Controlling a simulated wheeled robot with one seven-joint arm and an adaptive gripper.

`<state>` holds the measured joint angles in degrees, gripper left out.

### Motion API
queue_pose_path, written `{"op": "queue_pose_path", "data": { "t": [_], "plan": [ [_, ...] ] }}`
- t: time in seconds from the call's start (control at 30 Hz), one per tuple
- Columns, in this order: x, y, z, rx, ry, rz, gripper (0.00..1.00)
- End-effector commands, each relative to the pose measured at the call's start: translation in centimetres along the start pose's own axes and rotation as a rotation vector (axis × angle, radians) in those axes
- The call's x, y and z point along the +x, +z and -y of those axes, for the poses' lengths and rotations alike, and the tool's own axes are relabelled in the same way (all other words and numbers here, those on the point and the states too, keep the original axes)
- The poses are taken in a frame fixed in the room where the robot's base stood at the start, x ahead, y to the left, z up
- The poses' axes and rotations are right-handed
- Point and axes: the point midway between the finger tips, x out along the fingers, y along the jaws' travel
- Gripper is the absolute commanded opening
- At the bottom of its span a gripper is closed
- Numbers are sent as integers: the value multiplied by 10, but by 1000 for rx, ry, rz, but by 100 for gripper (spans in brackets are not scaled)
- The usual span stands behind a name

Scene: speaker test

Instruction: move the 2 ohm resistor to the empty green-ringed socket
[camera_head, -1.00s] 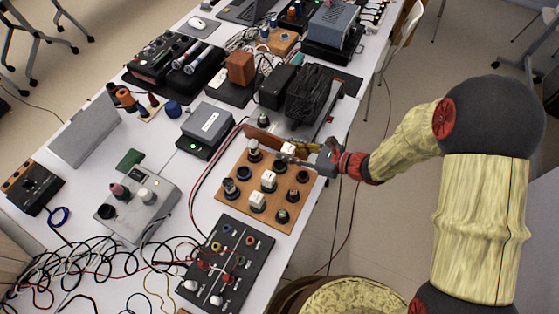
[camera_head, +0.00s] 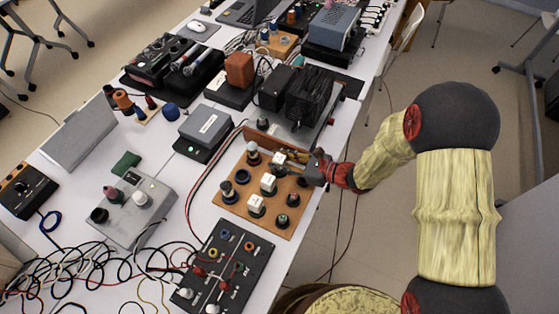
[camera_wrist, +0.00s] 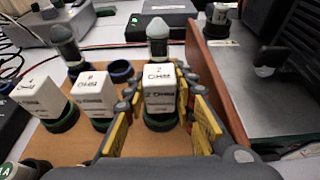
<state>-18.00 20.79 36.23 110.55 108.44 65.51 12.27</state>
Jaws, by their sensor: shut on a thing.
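The 2 ohm resistor (camera_wrist: 160,88) is a white block lettered "2 OHM". It is upright between the fingers of my gripper (camera_wrist: 158,108) in the wrist view. My gripper is shut on it. A green ring (camera_wrist: 160,124) shows directly under the block. I cannot tell whether the block is fully seated in that socket or just above it. In the head view the resistor (camera_head: 279,158) is held by my gripper (camera_head: 298,160) at the far end of a row of white blocks on the brown socket board (camera_head: 233,199). The socket beneath is hidden there.
Two other white blocks (camera_wrist: 95,95) (camera_wrist: 40,97) stand on green rings to the left. An empty blue-ringed socket (camera_wrist: 121,70) is nearby. A brown upright panel (camera_wrist: 212,80) lies close on the right.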

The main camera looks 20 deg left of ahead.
Motion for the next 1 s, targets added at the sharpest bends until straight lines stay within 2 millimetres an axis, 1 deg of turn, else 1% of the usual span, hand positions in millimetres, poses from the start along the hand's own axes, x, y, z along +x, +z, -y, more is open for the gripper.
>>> {"op": "queue_pose_path", "data": {
  "t": [0.2,0.23,0.5,0.53,0.87,0.97,1.0],
  "plan": [
    [2,-7,0,0,0,0,0],
    [2,-6,0,0,0,0,28],
    [2,-6,0,1,0,0,43],
    [2,-6,0,1,0,0,44],
    [1,-4,0,1,0,0,44],
    [-2,4,0,1,0,0,44],
    [-9,2,1,2,-2,-1,44]
  ]
}}
